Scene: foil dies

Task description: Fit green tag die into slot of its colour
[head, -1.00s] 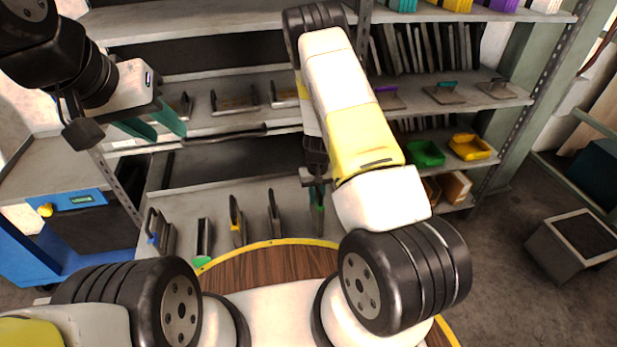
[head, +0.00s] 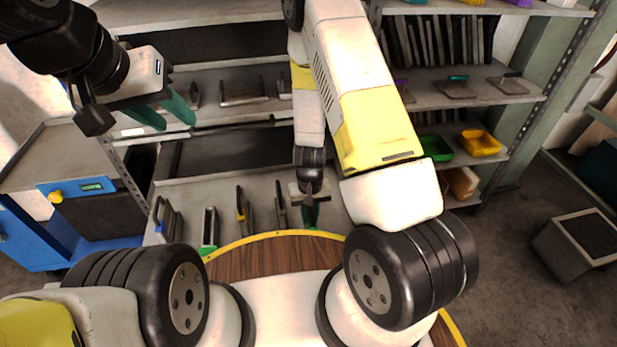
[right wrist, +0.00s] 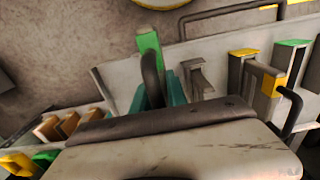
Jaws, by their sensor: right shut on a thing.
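My right gripper (head: 308,204) reaches down to the lower shelf in the head view. In the right wrist view its teal fingers (right wrist: 160,98) are shut on the dark looped handle of the green tag die (right wrist: 149,42). The green end shows just beyond the fingers; most of the die is hidden. I cannot tell whether the die touches the shelf or a slot. My left gripper (head: 163,112) is open and empty at the upper left, in front of the middle shelf.
Several upright pieces stand on the lower shelf (head: 232,185), one with a green part (head: 208,248) and one with yellow (head: 240,206). Green (head: 437,150) and yellow bins (head: 480,143) stand to the right. A blue cart (head: 62,235) is at the left. A round wooden top (head: 265,258) lies in front.

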